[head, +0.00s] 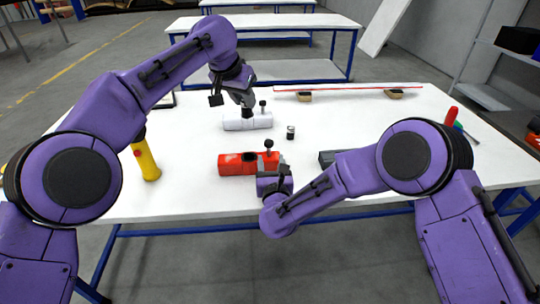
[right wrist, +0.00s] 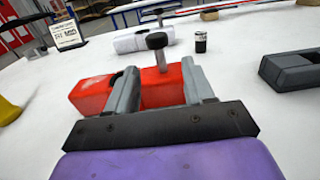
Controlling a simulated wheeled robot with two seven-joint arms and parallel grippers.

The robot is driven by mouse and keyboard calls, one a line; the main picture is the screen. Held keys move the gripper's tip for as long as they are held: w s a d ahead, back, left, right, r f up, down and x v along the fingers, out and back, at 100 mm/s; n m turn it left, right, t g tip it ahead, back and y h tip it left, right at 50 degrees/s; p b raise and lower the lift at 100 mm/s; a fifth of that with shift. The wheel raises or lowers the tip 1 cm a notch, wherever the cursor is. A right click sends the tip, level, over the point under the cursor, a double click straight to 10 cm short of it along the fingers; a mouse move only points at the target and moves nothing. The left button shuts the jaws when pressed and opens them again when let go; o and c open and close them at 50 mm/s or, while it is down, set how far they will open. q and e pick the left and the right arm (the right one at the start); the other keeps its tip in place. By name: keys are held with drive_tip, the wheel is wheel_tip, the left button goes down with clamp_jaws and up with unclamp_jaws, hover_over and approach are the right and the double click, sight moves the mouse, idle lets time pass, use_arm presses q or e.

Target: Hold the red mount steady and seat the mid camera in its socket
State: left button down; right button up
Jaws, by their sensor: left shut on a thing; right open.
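The red mount (head: 236,164) lies on the white table in front, with a dark knob (head: 268,144) standing up at its right end. In the right wrist view the red mount (right wrist: 92,94) has a dark socket opening in its top. My right gripper (right wrist: 160,88) is open at the mount's near side, its fingers apart to either side of the knob stem; I cannot tell whether they touch. My left gripper (head: 247,114) is shut on a small dark piece, seemingly the mid camera, in front of or above the white mount (head: 235,125). The piece is mostly hidden.
A small dark cylinder (head: 290,132) stands right of the white mount. A grey mount (head: 327,158) lies beside my right forearm. A yellow tool (head: 148,165) is at left, a red-handled one (head: 452,116) at right.

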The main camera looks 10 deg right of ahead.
sight(269, 150)
drive_tip(key=w, duration=0.6)
clamp_jaws()
